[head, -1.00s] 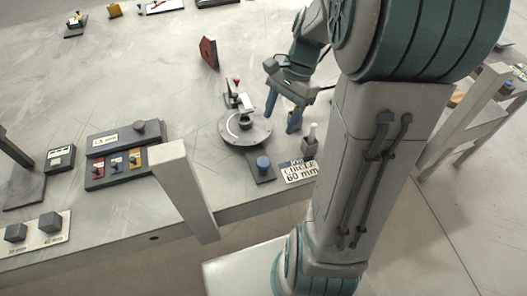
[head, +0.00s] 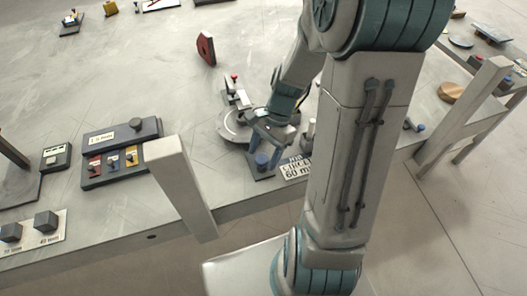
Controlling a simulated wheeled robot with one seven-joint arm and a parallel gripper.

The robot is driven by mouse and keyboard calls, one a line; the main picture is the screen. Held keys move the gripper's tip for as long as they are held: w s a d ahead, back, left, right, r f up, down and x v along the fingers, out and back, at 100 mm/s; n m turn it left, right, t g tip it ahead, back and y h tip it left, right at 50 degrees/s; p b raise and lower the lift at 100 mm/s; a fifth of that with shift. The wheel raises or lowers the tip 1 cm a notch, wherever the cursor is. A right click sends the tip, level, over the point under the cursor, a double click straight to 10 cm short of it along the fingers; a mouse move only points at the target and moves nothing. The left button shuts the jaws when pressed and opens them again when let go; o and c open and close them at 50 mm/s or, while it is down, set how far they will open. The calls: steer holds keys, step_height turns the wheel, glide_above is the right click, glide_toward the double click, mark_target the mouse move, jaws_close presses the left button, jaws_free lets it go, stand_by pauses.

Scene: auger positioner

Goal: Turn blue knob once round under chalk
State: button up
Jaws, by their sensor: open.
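The blue knob (head: 262,161) stands on a dark plate at the front of the round turntable (head: 231,131). The turntable has a pale disc and an upright arm with a small red top (head: 235,77); I cannot make out chalk on that arm. My gripper (head: 268,150) is open, pointing down close over the blue knob, its fingers around or just behind the knob. I cannot tell whether they touch it. My gripper and wrist hide the right part of the turntable.
A card reading 60 mm (head: 296,168) lies right of the knob, partly behind my arm. A panel with coloured switches (head: 113,164) and a grey box (head: 122,133) lie left. A pale post (head: 180,185) rises at the front table edge. A red block (head: 206,48) stands behind.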

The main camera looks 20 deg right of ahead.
steer(key=c, duration=1)
steer(key=shift+n, duration=0.3)
steer(key=n+g+p, duration=0.1)
steer(key=n, duration=0.1)
steer(key=n+h+p, duration=0.1)
steer(key=n, duration=0.2)
steer(key=shift+w+a+r+n+g+h, duration=0.1)
steer(key=shift+w+a+n+g+h, duration=0.1)
steer(key=shift+n+g+h, duration=0.15)
steer(key=n+h, duration=0.1)
steer(key=n, duration=0.2)
steer(key=n+g+h, duration=0.1)
steer(key=n, duration=0.2)
steer(key=shift+a+p, duration=0.15)
steer(key=shift+p, duration=0.25)
steer(key=shift+n, duration=0.35)
steer(key=shift+w, duration=0.1)
steer(key=o, duration=1)
